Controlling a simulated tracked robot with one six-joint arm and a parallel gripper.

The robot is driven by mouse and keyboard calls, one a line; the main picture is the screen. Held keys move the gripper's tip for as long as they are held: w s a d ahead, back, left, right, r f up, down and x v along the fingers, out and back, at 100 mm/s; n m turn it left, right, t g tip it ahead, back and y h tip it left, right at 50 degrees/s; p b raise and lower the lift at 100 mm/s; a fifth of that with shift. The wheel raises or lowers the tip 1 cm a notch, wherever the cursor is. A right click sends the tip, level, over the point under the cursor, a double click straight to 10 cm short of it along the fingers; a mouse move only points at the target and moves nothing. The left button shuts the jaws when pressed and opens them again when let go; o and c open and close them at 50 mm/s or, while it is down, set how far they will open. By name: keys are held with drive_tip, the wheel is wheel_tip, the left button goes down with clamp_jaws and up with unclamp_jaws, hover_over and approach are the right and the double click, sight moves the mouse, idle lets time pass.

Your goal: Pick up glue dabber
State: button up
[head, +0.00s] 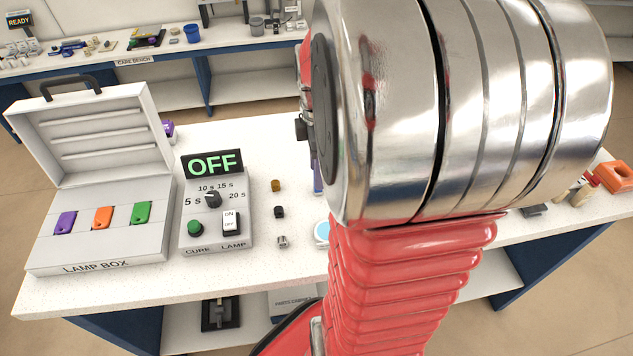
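I cannot make out a glue dabber for certain. Small upright items with tan and red-and-white parts (583,188) stand at the right end of the white bench, and I cannot tell whether one of them is the dabber. My arm, a large shiny metal joint above a red ribbed sleeve, fills the middle of the head view and hides much of the bench. My gripper's fingers are not visible behind it. A narrow blue piece (318,178) shows at the arm's left edge, too covered to identify.
An open lamp box (100,256) with purple, orange and green tags stands on the bench's left. Beside it is a control box (214,240) reading OFF. Several small parts, including a brown one (275,186), lie nearby. An orange block (615,177) is far right. A care bench (150,75) stands behind.

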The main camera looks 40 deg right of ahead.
wheel_tip(320, 180, down, 4)
drive_tip(key=shift+f, duration=0.15)
drive_tip(key=shift+c, duration=0.2)
idle(0.4)
clamp_jaws()
